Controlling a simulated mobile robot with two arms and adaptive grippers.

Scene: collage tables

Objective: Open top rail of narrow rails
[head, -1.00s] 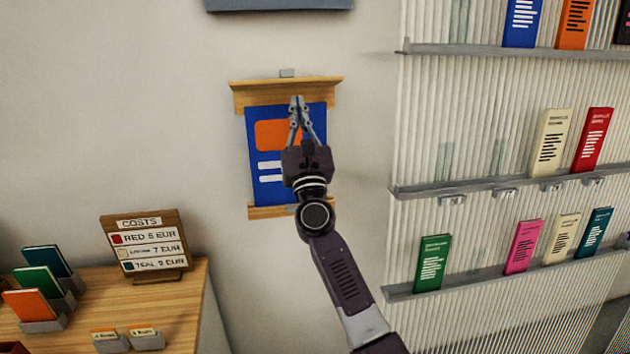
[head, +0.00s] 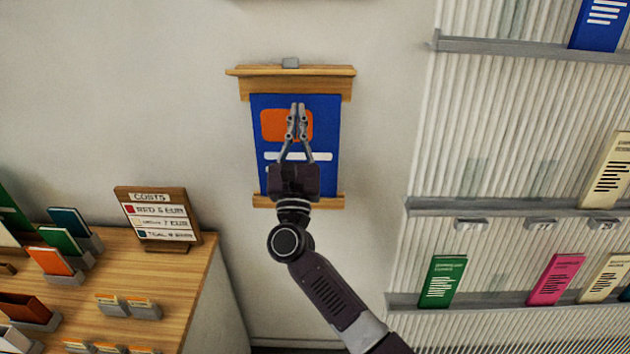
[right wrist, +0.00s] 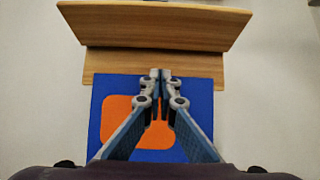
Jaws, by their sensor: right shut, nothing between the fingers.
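The narrow rails hang on the wall with a blue poster (head: 262,140) between them. The wooden top rail (head: 335,72) has a wider front strip sticking outward above a back strip; in the right wrist view this front strip (right wrist: 155,20) stands tilted away from the back strip (right wrist: 200,62). The poster's upper edge meets the back strip. The wooden bottom rail (head: 330,201) is partly hidden behind my arm. My right gripper (head: 298,106) is shut and empty, in front of the poster's orange patch and below the top rail. My left gripper is not in view.
Ribbed shelving with books, such as a green one (head: 442,281), stands at the right. A wooden table (head: 190,290) with a price sign (head: 158,220) and card holders is at the left. Bare wall flanks the poster.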

